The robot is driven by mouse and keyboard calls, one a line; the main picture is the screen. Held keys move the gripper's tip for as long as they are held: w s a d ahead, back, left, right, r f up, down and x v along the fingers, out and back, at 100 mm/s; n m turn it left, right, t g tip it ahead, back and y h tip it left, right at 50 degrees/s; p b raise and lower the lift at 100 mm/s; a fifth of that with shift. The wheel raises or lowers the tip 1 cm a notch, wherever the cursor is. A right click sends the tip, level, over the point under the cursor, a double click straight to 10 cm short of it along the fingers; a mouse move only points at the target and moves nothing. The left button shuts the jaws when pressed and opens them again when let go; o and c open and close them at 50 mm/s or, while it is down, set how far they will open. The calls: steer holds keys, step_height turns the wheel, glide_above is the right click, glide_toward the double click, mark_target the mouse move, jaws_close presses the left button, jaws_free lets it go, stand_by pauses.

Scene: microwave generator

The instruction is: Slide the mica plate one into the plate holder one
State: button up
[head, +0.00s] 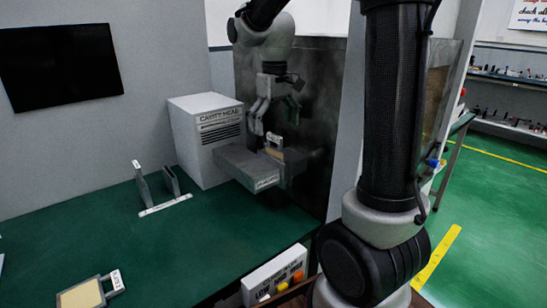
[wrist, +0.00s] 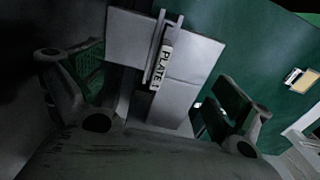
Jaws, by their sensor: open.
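The mica plate one (wrist: 165,62) stands upright at the slot of the grey block, its white handle reading "PLATE 1" in the wrist view. In the head view its handle and tan sheet (head: 273,152) show just under my gripper. The grey block (head: 250,170) juts from the front of the cavity head box and appears to be the plate holder one. My gripper (head: 273,122) is open above the plate, its fingers apart from it. In the wrist view the fingers (wrist: 155,90) lie on either side of the plate, empty. How deep the plate sits is hidden.
The cavity head box (head: 205,140) stands behind. A stand with two upright walls (head: 165,188) is left of it on the green table. Another tan plate (head: 85,294) lies at the front left. A switch panel (head: 275,278) is at the front edge. The middle of the table is clear.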

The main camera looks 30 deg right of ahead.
mark_target(274, 135)
steer(key=shift+f, duration=2.95)
jaws_close()
steer(key=shift+r, duration=0.15)
steer(key=shift+r, duration=2.85)
steer(key=shift+r, duration=0.1)
